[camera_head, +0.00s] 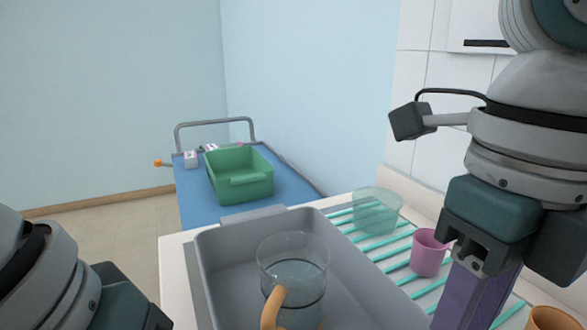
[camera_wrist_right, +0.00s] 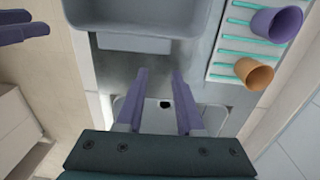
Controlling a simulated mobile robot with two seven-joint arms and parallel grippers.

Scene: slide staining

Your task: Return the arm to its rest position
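My right arm comes in from the right in the head view, and its gripper (camera_head: 478,290) points down beside the rack, with a purple finger showing. In the right wrist view the two purple fingers of the right gripper (camera_wrist_right: 160,100) stand apart with nothing between them, above a basin with a dark drain hole (camera_wrist_right: 165,104). My left arm is at the lower left of the head view, with its fingertips out of frame. Purple fingers of my left gripper (camera_wrist_right: 22,28) show at the upper left of the right wrist view; their opening is unclear.
A grey basin (camera_head: 215,262) holds a clear glass jug (camera_head: 292,262) with a tan handle. A green bin (camera_head: 240,175) stands on a blue cart (camera_head: 195,205).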

